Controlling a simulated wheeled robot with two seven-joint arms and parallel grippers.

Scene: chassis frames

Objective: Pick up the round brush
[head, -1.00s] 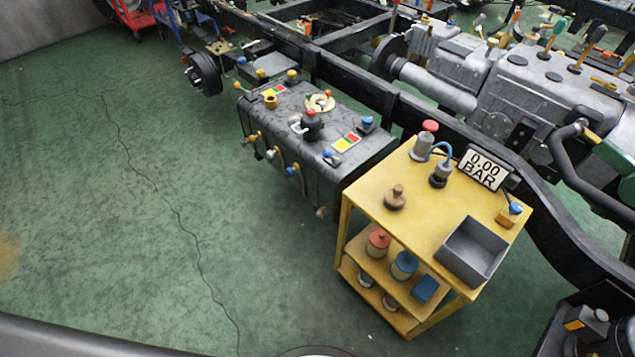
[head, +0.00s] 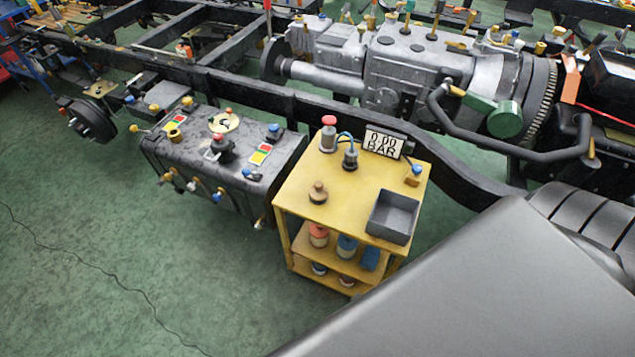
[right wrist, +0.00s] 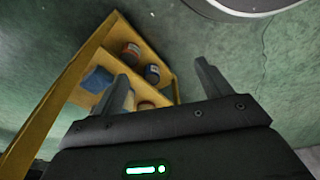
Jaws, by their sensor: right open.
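A small round brown piece with a knob on top, which looks like the round brush (head: 318,193), stands on the yellow cart's top (head: 290,196), left of the grey tray. My right gripper (right wrist: 162,72) shows in the right wrist view with its two dark fingers apart and nothing between them. Beyond the fingers are the cart's lower shelves; the brush is not visible there. My right gripper does not show in the head view, and my left gripper is in neither view.
A dark tank (head: 215,150) stands to the left, chassis rails behind. Green floor (head: 130,270) is clear at front left.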

